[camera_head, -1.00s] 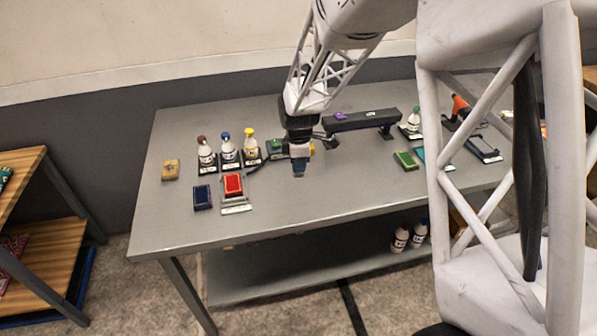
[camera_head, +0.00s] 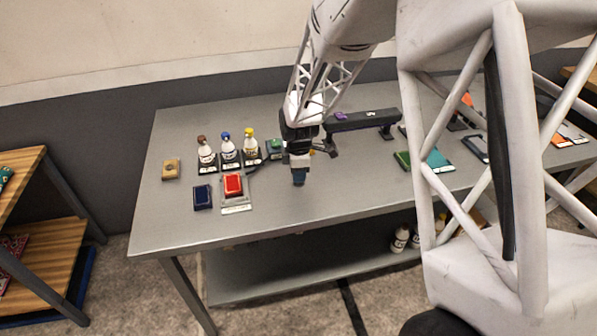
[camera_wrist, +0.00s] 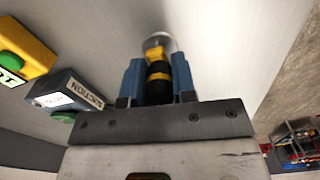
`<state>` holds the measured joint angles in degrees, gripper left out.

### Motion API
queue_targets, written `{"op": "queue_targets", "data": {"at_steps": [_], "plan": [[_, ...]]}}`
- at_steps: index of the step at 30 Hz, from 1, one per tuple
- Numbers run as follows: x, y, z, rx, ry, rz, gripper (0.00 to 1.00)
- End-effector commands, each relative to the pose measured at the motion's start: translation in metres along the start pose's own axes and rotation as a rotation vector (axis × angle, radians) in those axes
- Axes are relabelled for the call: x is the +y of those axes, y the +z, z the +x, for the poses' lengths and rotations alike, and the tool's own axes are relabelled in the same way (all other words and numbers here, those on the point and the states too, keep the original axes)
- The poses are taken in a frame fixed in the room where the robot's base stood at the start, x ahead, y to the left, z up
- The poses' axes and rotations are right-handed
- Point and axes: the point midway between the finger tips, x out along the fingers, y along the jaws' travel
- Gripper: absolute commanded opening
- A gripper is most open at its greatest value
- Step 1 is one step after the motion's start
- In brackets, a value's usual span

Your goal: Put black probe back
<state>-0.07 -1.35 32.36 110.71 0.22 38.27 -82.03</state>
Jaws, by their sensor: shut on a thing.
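The black probe (camera_wrist: 158,88) is a short dark cylinder with a yellow band and a pale, glassy-looking end, seen in the wrist view. My gripper (camera_wrist: 158,78) is shut on it, with one blue finger on each side. In the head view my gripper (camera_head: 299,179) is over the middle of the grey table, pointing down, near its front half. The probe is not clearly visible there. I cannot tell its height above the table.
Bottles with brown, blue and yellow caps (camera_head: 228,149) stand at the left. In front are a red pad (camera_head: 233,184) and a dark blue pad (camera_head: 202,197). A dark raised bar (camera_head: 362,121) stands behind. A box marked SUCTION (camera_wrist: 66,93) shows in the wrist view.

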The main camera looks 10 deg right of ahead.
Motion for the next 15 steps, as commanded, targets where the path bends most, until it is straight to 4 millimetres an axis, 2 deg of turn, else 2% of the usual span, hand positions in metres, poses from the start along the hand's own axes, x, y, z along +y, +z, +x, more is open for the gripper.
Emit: {"op": "queue_targets", "data": {"at_steps": [1,5,15], "plan": [[0.0001,0.0,0.0001,0.0,0.0,0.0,0.3],[0.0001,0.0,0.0,0.0,0.0,0.0,0.5],[0.0001,0.0,-0.0009,0.0,0.0,0.0,0.51]]}}
